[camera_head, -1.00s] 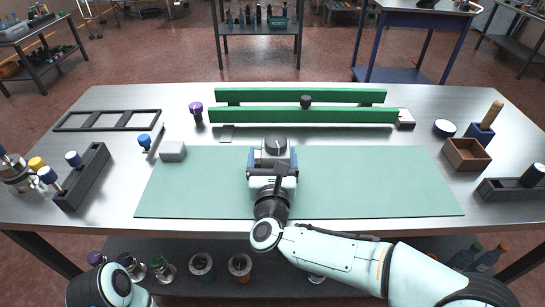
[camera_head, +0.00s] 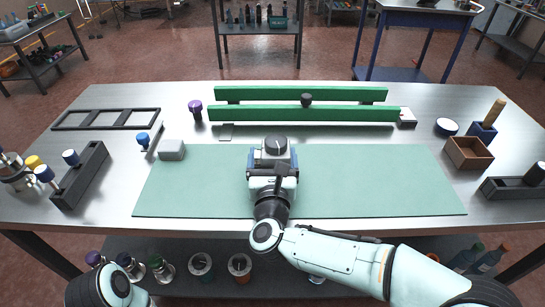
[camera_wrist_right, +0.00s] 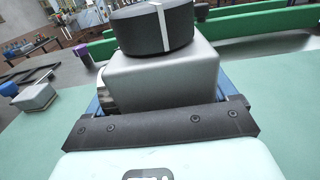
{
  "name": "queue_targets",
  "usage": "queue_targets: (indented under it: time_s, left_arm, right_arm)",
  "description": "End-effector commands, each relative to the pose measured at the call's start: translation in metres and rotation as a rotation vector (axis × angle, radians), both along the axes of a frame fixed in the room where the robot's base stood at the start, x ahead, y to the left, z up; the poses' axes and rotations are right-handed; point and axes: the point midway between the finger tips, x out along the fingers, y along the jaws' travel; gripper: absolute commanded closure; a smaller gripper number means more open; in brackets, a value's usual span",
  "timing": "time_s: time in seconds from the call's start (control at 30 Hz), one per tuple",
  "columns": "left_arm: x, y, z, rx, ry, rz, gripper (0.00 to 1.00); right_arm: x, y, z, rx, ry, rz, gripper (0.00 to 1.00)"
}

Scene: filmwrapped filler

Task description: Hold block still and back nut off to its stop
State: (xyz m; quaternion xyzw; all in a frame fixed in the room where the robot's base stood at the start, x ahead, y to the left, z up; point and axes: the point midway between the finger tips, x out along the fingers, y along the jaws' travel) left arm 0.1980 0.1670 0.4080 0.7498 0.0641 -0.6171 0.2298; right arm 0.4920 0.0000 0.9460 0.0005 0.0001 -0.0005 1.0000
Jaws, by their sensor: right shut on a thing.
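A grey metal block (camera_wrist_right: 162,78) stands upright on the green mat (camera_head: 380,185), with a wide black nut (camera_wrist_right: 155,30) on its top. A pale line marks the nut's side and top. In the head view the nut (camera_head: 275,146) is on top of the block near the mat's middle. My right gripper (camera_head: 272,162) is shut on the block, its blue fingers at the block's two sides; its palm hides the block's lower part. Nothing touches the nut. Only a link of my left arm shows at the bottom left; its gripper is out of view.
A small grey box (camera_head: 171,150) sits at the mat's left corner. Two green rails (camera_head: 300,95) run behind the mat. A dark frame (camera_head: 105,119) and a dark rack (camera_head: 82,177) lie left; a wooden box (camera_head: 467,154) stands right. The mat beside the block is clear.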

Motion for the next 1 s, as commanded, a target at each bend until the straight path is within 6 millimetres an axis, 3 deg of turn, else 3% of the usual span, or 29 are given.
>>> queue_targets:
  time_s: [0.6, 0.63, 0.67, 1.0]
  left_arm:
    - [-0.0001, -0.0001, -0.0073, 0.000, 0.003, -0.001, 0.00]
    - [-0.0001, -0.0001, -0.0071, 0.000, 0.003, -0.001, 0.00]
    - [-0.0002, -0.0001, -0.0069, 0.000, 0.002, 0.000, 0.00]
    - [-0.0001, 0.0000, -0.0068, 0.000, 0.002, 0.000, 0.00]
  right_arm:
    - [-0.0004, 0.0003, -0.0017, 0.001, -0.006, 0.000, 0.63]
    - [-0.0002, 0.0002, -0.0043, 0.000, 0.000, 0.000, 0.08]
    - [-0.0002, 0.0002, -0.0041, 0.000, 0.000, 0.000, 0.00]
    - [-0.0001, 0.0002, -0.0042, 0.000, 0.000, 0.000, 0.00]
